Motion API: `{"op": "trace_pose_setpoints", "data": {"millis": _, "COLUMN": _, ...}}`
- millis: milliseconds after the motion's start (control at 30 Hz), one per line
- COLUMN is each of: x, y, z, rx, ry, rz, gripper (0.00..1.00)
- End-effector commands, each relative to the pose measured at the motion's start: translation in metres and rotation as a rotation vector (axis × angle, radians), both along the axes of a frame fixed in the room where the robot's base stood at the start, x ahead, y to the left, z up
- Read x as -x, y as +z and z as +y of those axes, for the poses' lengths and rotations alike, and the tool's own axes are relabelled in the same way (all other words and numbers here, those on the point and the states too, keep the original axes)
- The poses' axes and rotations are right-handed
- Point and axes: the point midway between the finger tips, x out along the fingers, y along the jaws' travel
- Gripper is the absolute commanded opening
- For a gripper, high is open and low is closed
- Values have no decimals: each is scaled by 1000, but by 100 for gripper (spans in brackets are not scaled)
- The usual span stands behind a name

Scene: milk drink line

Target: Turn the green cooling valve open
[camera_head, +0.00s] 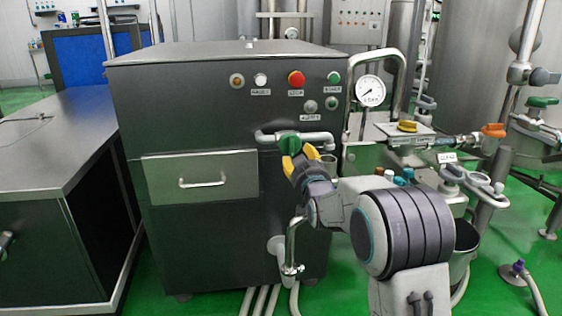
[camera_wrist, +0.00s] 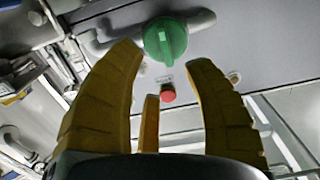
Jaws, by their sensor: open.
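The green cooling valve (camera_head: 289,143) is a round knob on a short pipe at the front of the dark steel cabinet. In the wrist view the green knob (camera_wrist: 165,40) shows just beyond the fingertips, with a raised bar across its face. My gripper (camera_head: 298,160) has yellow fingers and is right in front of the knob, slightly below it. In the wrist view my gripper (camera_wrist: 168,62) is open, its fingers spread on both sides below the knob with nothing between them. I cannot tell whether a fingertip touches the knob.
The cabinet (camera_head: 215,110) carries a red button (camera_head: 296,79), small buttons and a drawer (camera_head: 200,178). A pressure gauge (camera_head: 370,91) stands to the right. Pipes with an orange-handled valve (camera_head: 493,131) and a green-handled valve (camera_head: 542,101) are farther right. A steel table (camera_head: 65,125) is at left.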

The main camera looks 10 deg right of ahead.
Motion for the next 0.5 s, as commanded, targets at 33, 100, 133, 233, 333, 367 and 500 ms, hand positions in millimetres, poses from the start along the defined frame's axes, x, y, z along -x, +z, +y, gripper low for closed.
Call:
{"op": "trace_pose_setpoints", "data": {"millis": 33, "x": -2, "y": -4, "z": 0, "rx": 0, "ry": 0, "rz": -8, "gripper": 46}}
{"op": "trace_pose_setpoints", "data": {"millis": 100, "x": -5, "y": -5, "z": 0, "rx": 0, "ry": 0, "rz": -14, "gripper": 46}}
{"op": "trace_pose_setpoints", "data": {"millis": 133, "x": -6, "y": -5, "z": 0, "rx": 0, "ry": 0, "rz": -15, "gripper": 46}}
{"op": "trace_pose_setpoints", "data": {"millis": 233, "x": -12, "y": -6, "z": 0, "rx": 0, "ry": 0, "rz": -18, "gripper": 46}}
{"op": "trace_pose_setpoints", "data": {"millis": 333, "x": -19, "y": -7, "z": 0, "rx": 0, "ry": 0, "rz": -18, "gripper": 46}}
{"op": "trace_pose_setpoints", "data": {"millis": 367, "x": -22, "y": -7, "z": 0, "rx": 0, "ry": 0, "rz": -18, "gripper": 46}}
{"op": "trace_pose_setpoints", "data": {"millis": 500, "x": -34, "y": -8, "z": 0, "rx": 0, "ry": 0, "rz": -17, "gripper": 46}}
